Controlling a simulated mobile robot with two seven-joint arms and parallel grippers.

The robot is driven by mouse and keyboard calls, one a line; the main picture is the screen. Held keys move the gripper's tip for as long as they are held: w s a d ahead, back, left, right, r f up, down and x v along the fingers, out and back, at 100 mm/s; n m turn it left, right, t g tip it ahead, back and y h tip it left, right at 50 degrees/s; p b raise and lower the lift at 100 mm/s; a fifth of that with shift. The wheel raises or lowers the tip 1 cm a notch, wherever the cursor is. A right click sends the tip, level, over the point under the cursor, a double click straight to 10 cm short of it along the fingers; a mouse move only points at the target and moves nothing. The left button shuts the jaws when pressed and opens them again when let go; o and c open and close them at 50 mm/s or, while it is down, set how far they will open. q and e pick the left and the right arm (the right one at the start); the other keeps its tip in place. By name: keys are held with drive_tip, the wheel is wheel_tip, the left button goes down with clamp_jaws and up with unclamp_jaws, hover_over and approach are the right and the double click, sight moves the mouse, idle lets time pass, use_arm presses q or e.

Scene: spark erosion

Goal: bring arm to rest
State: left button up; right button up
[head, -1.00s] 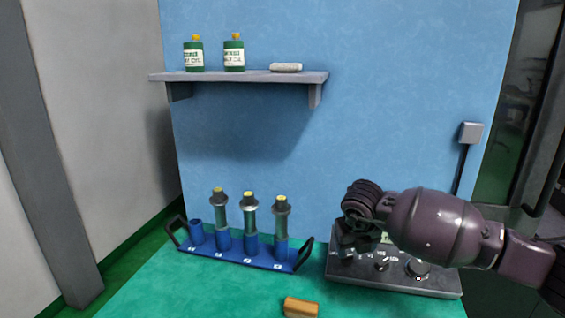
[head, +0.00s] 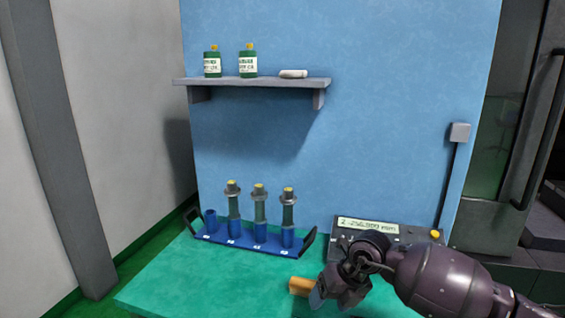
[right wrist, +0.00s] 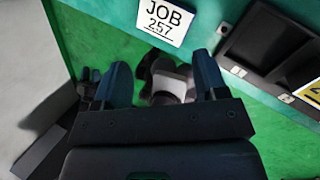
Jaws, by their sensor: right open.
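My right gripper (head: 328,297) is at the lower middle of the head view, in front of the grey control box (head: 408,236). In the right wrist view its two dark blue fingers (right wrist: 163,70) stand wide apart, with nothing held between them. Part of the control box is hidden behind my right arm, but its lit display (head: 367,224) shows. An orange-brown block (head: 298,285) lies on the green table top (head: 190,285), just left of the gripper in the picture. I cannot tell whether they touch. My left gripper is not in view.
A blue rack (head: 250,243) with several sockets holds three upright tool holders (head: 260,205). A grey shelf (head: 250,82) above carries two green bottles (head: 212,63) and a white item (head: 293,73). A "JOB 257" card (right wrist: 166,20) shows in the right wrist view.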

drive_tip(key=s+a+m+y, duration=0.4)
drive_tip(key=s+a+y, duration=0.5)
drive_tip(key=y, duration=0.2)
drive_tip(key=s+d+f+m+t+h, duration=0.2)
drive_tip(key=d+f+m+t+h, duration=0.15)
drive_tip(key=d+m+t, duration=0.65)
drive_tip(key=s+d+f+m+t+h, duration=0.25)
drive_tip(key=d+m+t+h, duration=0.3)
drive_tip(key=m, duration=0.85)
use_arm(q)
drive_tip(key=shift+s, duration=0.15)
use_arm(e)
drive_tip(key=s+d+f+m+g+h, duration=0.5)
drive_tip(key=s+d+f+m, duration=0.4)
drive_tip(key=s+f, duration=0.3)
drive_tip(key=shift+s+d+f+h, duration=0.2)
drive_tip(key=shift+s+d+h, duration=0.35)
drive_tip(key=shift+d+h, duration=0.25)
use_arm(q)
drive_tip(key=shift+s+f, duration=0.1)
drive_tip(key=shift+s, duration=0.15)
